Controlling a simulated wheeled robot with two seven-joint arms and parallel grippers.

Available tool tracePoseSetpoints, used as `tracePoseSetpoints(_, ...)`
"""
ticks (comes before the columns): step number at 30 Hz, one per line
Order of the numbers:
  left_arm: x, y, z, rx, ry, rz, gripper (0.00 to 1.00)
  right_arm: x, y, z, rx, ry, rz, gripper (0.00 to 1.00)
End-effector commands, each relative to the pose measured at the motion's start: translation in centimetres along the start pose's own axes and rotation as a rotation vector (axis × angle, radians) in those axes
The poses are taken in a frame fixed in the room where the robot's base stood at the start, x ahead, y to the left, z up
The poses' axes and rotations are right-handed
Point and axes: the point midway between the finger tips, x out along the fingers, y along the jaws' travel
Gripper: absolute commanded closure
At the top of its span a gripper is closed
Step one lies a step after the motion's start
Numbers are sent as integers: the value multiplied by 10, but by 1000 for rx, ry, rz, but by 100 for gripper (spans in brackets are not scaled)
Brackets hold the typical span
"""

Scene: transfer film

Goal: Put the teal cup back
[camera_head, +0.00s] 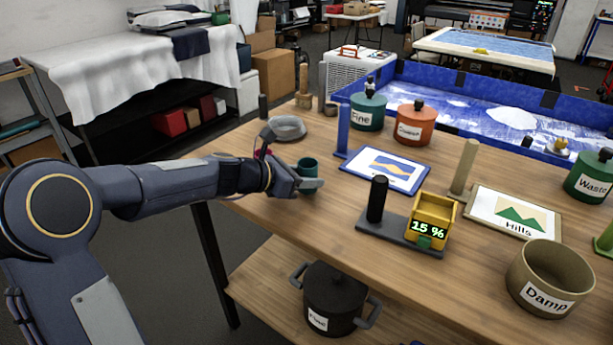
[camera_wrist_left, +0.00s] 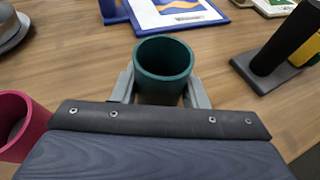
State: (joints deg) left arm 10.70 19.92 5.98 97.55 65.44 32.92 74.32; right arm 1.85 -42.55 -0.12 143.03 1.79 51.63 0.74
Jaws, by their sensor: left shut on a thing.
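The teal cup (camera_head: 307,167) is upright over the left part of the wooden table in the head view. My left gripper (camera_head: 309,184) is shut on it. In the left wrist view the teal cup (camera_wrist_left: 163,58) shows its open, empty-looking mouth, with the gripper's two fingers (camera_wrist_left: 160,92) on either side of it. I cannot tell whether its base touches the table. A pink-red cup (camera_wrist_left: 18,124) stands to the left in the wrist view; in the head view it is mostly hidden behind my left wrist. My right gripper is not in view.
A grey dish (camera_head: 287,127) lies behind my gripper. A blue post (camera_head: 343,131) and blue-framed picture (camera_head: 386,169) are to the right. Further right are a black post on a grey base (camera_head: 392,235), a yellow "15 %" box (camera_head: 432,217) and the Damp bowl (camera_head: 548,278).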

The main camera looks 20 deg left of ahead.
Motion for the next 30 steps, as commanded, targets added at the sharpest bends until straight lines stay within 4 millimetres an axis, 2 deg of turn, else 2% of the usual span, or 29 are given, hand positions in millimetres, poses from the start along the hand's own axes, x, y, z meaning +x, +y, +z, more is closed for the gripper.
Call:
tracePoseSetpoints(17, 5, 0, -12, 0, 0, 0, 83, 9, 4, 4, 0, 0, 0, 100)
tracePoseSetpoints(18, 5, 0, -11, 0, 0, 0, 57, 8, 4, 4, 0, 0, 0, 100)
tracePoseSetpoints(23, 4, 0, -11, 0, 0, 0, 37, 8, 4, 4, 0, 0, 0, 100)
tracePoseSetpoints(30, 4, 0, -11, 0, 0, 0, 35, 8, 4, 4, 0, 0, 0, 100)
